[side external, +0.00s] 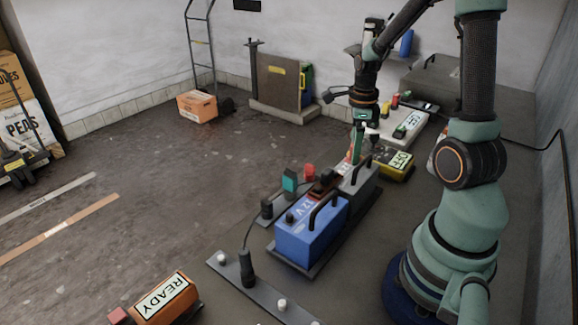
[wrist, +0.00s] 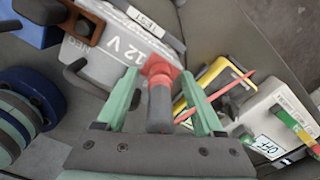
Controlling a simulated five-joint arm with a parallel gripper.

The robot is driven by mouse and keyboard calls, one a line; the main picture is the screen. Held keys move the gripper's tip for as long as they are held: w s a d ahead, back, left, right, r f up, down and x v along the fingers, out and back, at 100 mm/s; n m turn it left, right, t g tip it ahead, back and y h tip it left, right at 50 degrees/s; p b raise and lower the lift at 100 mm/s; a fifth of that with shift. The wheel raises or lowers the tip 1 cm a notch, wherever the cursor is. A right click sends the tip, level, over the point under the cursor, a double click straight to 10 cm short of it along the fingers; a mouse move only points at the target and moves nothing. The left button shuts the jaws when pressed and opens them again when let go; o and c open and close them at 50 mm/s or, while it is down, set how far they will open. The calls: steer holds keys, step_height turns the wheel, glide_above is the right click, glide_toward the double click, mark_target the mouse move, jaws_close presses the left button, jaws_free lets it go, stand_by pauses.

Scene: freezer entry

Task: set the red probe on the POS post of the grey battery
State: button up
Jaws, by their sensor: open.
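The grey battery (side external: 362,181) stands behind the blue one in the side view; its grey top with "12 V" (wrist: 108,62) fills the upper left of the wrist view. My gripper (side external: 357,158) is low over the grey battery's far end, fingers pointing down. In the wrist view my open gripper (wrist: 160,76) straddles the red probe (wrist: 157,66), a red head with a dark grey cylinder, at the battery's edge. The fingers are close on either side of it. The POS post is hidden, and I cannot tell whether the probe sits on it.
A yellow device marked OFF (side external: 396,164) stands close behind the grey battery, with a white OFF unit (side external: 392,122) farther back. The blue battery (side external: 310,230) with its handle is in front. A thin red rod (wrist: 216,98) shows beside my right finger. Open floor lies left.

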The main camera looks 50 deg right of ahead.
step_height(320, 180, up, 12)
steer(key=shift+r, duration=0.1)
stand_by(0.5)
steer(key=a+r+n+t, duration=0.3)
steer(key=a+n+t, duration=0.2)
steer(key=a+n, duration=1.5)
steer(key=shift+w+a+n+t, duration=0.15)
steer(key=shift+a+n+t, duration=0.15)
steer(key=shift+n, duration=4.7)
